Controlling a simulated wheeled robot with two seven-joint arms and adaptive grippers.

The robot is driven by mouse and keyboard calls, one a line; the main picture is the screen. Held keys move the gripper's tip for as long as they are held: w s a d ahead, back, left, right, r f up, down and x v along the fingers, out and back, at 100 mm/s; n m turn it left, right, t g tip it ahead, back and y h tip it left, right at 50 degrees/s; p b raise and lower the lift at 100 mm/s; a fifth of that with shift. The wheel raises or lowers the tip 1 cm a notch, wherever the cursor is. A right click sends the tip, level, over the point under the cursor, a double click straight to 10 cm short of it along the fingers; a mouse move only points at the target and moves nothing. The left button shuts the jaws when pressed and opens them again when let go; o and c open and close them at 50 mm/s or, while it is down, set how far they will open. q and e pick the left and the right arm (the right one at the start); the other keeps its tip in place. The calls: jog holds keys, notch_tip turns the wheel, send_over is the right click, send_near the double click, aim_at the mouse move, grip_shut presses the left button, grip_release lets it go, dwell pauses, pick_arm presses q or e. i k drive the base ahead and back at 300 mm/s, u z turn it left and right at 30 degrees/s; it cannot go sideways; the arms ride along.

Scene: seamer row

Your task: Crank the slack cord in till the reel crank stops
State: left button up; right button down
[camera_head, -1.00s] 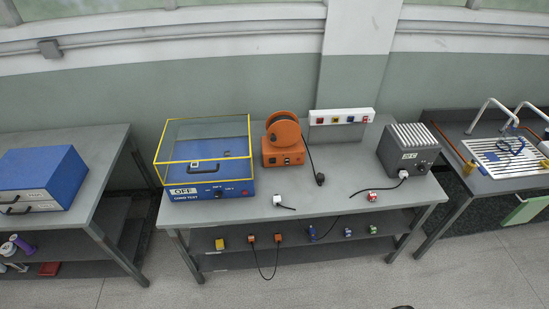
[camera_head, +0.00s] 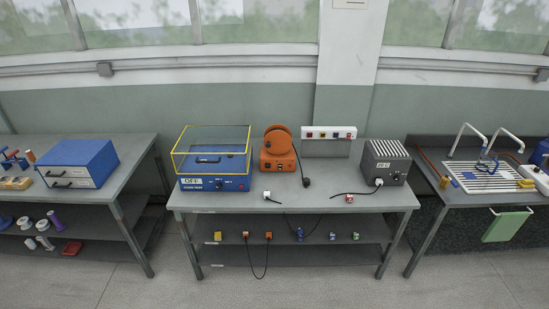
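The orange cord reel (camera_head: 278,141) stands upright on its orange base box (camera_head: 278,160) near the back middle of the centre table. A black cord (camera_head: 299,165) runs from the reel's right side down to a black plug (camera_head: 306,182) lying on the tabletop. The crank handle is too small to make out from here. Neither of my grippers shows in the head view.
On the centre table (camera_head: 230,204), a blue tester with a yellow-edged clear cover (camera_head: 212,150) stands left of the reel. A white socket strip (camera_head: 328,132) and a grey box (camera_head: 386,162) stand to its right. Floor in front is clear.

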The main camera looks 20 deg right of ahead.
aim_at(277, 140)
jog(key=z, duration=0.75)
jog(key=i, duration=1.15)
jog(key=u, duration=0.6)
jog(key=i, duration=0.5)
jog(key=u, duration=0.5)
